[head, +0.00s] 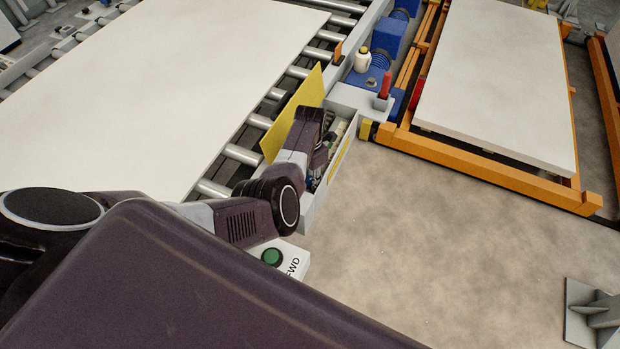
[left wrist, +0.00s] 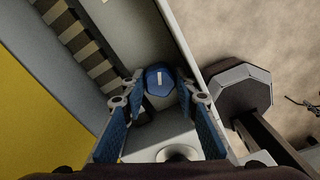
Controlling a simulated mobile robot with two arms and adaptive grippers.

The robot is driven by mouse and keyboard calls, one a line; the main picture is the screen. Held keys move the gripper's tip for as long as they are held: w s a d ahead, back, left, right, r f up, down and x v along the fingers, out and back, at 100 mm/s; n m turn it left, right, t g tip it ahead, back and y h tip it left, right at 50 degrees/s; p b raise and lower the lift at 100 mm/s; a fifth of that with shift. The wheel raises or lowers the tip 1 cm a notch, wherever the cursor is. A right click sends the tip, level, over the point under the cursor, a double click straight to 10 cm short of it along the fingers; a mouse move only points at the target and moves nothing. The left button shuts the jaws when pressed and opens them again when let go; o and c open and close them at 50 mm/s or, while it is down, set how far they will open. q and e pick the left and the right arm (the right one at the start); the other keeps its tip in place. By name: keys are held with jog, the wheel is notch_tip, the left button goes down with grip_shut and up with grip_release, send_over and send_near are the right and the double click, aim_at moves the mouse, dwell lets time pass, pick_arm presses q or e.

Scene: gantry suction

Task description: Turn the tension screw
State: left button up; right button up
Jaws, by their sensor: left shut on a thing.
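The tension screw has a blue faceted head (left wrist: 160,79) with a white mark, seen in the left wrist view inside a grey channel. My left gripper (left wrist: 160,98) has its two blue-padded fingers on either side of this head, shut on it. In the head view my left gripper (head: 318,163) reaches down into the open grey side housing (head: 342,172) beside the roller conveyor. The screw is hidden there behind my gripper and arm. My right gripper is in neither view.
A yellow plate (head: 292,114) stands upright close to my left gripper. A large pale board (head: 150,85) lies on the conveyor rollers (head: 243,155). A green FWD button (head: 272,257) shows beside my arm. An orange frame (head: 480,170) holds another board. Open floor (head: 430,240) lies between.

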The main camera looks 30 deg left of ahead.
pick_arm(q)
jog(key=shift+w+r, duration=0.1)
jog(key=o, duration=0.9)
